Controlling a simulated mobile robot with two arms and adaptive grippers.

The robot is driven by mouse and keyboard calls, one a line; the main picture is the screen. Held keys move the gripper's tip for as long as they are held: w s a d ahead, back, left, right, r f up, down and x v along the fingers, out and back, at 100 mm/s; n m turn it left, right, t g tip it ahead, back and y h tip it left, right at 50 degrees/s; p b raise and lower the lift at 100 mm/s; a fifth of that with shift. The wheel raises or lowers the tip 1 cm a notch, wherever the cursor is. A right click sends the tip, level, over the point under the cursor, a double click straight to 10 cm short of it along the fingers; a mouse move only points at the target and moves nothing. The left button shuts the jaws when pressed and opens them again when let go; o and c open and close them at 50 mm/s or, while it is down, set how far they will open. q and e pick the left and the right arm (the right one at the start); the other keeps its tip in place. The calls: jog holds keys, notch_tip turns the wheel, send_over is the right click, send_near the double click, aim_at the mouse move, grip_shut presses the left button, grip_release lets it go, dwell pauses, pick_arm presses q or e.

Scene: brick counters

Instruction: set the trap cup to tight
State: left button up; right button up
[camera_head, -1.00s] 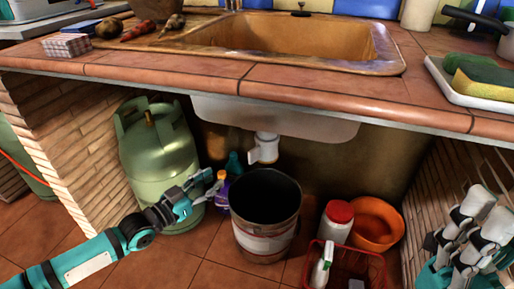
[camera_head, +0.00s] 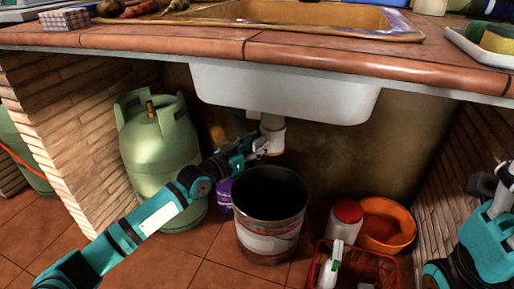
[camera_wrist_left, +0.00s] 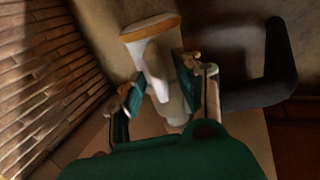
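The white trap cup (camera_head: 274,137) hangs on the drain under the white sink basin (camera_head: 290,92). My left gripper (camera_head: 256,147) is up at the cup's left side and partly covers it. In the left wrist view the cup (camera_wrist_left: 172,104) has a pale wing-like part and an orange-brown band near its wide end. The two fingers of my left gripper (camera_wrist_left: 160,90) stand apart, one on each side of the cup. Firm contact on both sides does not show clearly. My right gripper (camera_head: 490,184) is at the right edge, away from the cup, its fingers hard to make out.
A dark open bucket (camera_head: 268,228) stands just below the cup. A green gas cylinder (camera_head: 158,150) and a purple bottle (camera_head: 225,195) are to its left. An orange tub (camera_head: 386,226), a red-capped container (camera_head: 345,220) and a red basket (camera_head: 375,262) are to its right.

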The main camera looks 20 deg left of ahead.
pick_arm(q)
jog(key=shift+c, duration=0.4)
grip_shut()
